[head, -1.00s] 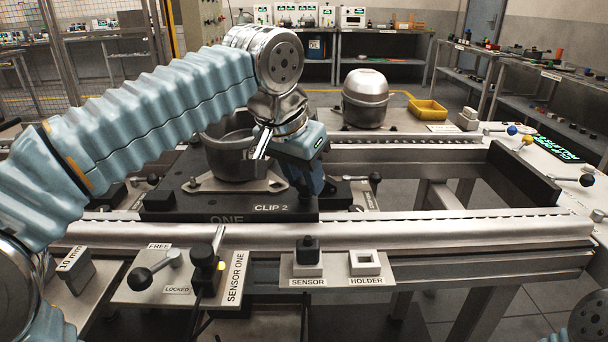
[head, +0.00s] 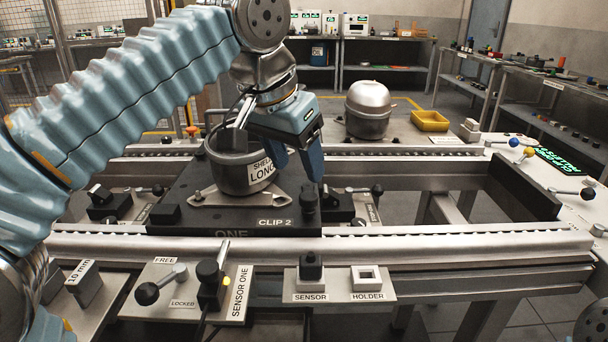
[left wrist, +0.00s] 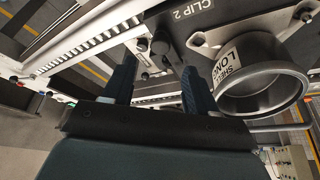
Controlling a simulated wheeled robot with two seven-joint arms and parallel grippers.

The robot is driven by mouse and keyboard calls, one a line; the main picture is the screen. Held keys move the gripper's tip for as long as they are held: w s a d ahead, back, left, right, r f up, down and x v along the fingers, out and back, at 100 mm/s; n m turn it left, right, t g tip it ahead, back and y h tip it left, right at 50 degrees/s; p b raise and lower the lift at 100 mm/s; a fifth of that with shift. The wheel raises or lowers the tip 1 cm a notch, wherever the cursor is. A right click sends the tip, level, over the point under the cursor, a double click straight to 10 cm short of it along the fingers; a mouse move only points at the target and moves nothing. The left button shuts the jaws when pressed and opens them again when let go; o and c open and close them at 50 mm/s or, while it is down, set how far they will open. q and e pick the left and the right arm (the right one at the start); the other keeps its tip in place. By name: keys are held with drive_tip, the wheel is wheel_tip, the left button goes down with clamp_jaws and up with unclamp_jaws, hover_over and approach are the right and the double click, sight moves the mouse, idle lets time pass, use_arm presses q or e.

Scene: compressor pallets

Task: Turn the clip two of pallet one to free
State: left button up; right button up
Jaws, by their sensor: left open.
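Pallet one (head: 230,217) is a dark plate on the rails, with the label CLIP 2 at its front right. Clip two (head: 307,196) is a small black knob at the pallet's right edge, beside that label; in the left wrist view it (left wrist: 160,48) lies just beyond my fingertips. Which way it is turned I cannot tell. A grey metal shell (head: 232,172) marked LONG stands on a metal plate on the pallet. My left gripper (head: 297,172) is open and empty, above and behind clip two, apart from it.
A domed metal vessel (head: 368,108) and yellow tray (head: 430,121) stand behind. The rails right of the pallet are clear.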

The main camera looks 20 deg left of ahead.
use_arm(q)
drive_tip(key=p+v, duration=0.1)
drive_tip(key=v, duration=0.5)
idle(0.3)
